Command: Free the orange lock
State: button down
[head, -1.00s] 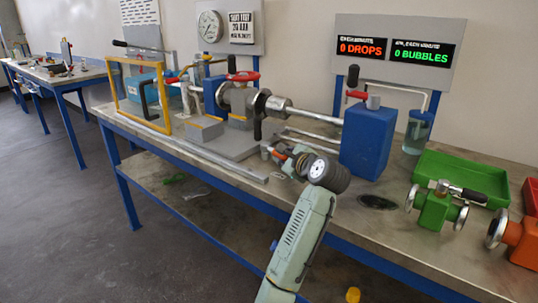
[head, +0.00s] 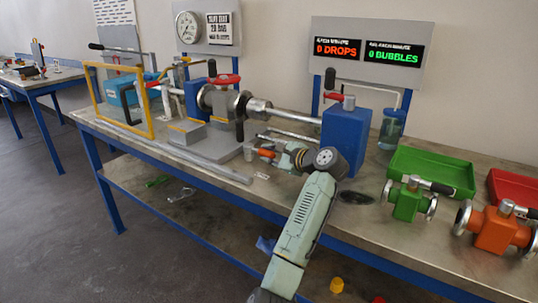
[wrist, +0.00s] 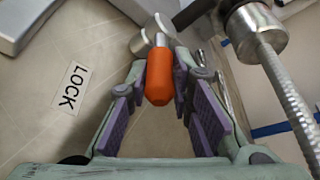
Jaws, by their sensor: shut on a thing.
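The orange lock (wrist: 159,80) is a rounded orange piece on a metal stem, between the tips of my gripper's purple-padded fingers (wrist: 166,88) in the wrist view. My gripper is shut on it, though the finger bases stand wide apart. In the head view the orange lock (head: 266,153) shows small at the tip of my gripper (head: 277,154), low over the bench in front of the flanged vessel (head: 222,100). A white label reading LOCK (wrist: 73,87) lies on the bench to its left in the wrist view. The far end of the stem is partly hidden.
A metal pipe (wrist: 290,100) runs close on the right in the wrist view. A blue block (head: 343,135) stands right of my gripper. Green (head: 408,205) and orange (head: 497,232) valves, a green tray (head: 430,170) and a red tray (head: 515,190) are farther right. Both displays read 0.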

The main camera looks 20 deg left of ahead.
jog(key=c, duration=1.7)
grip_release()
jog(key=v, duration=1.2)
jog(key=shift+s, duration=0.1)
